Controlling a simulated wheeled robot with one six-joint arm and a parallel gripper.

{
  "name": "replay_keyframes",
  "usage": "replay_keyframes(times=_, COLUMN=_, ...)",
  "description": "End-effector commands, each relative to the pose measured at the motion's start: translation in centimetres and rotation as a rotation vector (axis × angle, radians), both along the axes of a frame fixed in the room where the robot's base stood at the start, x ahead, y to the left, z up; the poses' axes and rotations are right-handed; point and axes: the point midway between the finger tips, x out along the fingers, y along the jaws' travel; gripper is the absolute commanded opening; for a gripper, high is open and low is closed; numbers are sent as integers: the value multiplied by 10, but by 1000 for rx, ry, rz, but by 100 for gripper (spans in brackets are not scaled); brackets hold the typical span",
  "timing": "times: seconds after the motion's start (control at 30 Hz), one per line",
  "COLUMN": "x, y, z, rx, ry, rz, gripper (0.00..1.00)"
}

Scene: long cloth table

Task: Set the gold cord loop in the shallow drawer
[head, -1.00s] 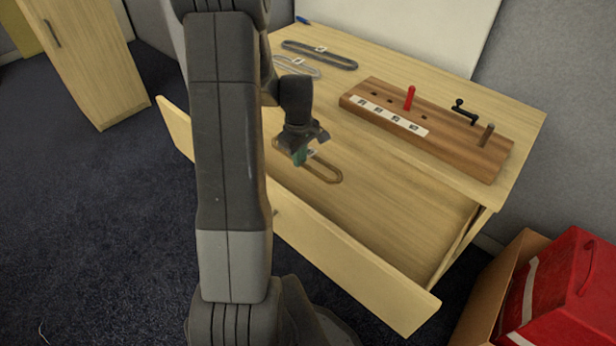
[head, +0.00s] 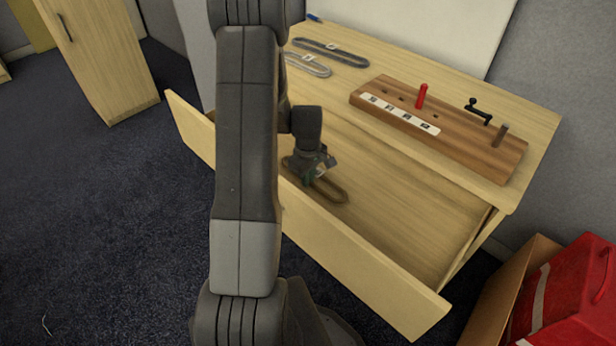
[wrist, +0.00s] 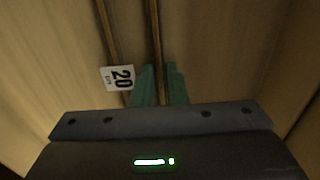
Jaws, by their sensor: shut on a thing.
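The gold cord loop (head: 334,192), a long brownish-gold oval, is inside the open shallow drawer (head: 365,262), near its left end. My gripper (head: 309,180) is shut on one long strand of the loop, low in the drawer. In the wrist view, one strand (wrist: 156,35) of the loop runs between the green fingertips (wrist: 160,85); the other strand lies to its left. A white tag (wrist: 118,78) marked 20 hangs at the left strand. Whether the loop touches the drawer floor is hard to tell.
On the tabletop lie a dark loop (head: 332,52) and a grey loop (head: 308,66). A wooden peg board (head: 440,133) with a red peg stands right of them. The drawer's right part is bare. A red case (head: 570,290) in a box stands at lower right.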

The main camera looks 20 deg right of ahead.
Motion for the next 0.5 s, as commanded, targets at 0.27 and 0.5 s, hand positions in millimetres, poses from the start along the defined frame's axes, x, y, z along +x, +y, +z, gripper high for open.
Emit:
replay_keyframes(times=0.27, x=0, y=0, z=-2, rx=0, ry=0, rz=0, gripper=34)
replay_keyframes(times=0.5, x=0, y=0, z=1, rx=0, ry=0, rz=0, gripper=34)
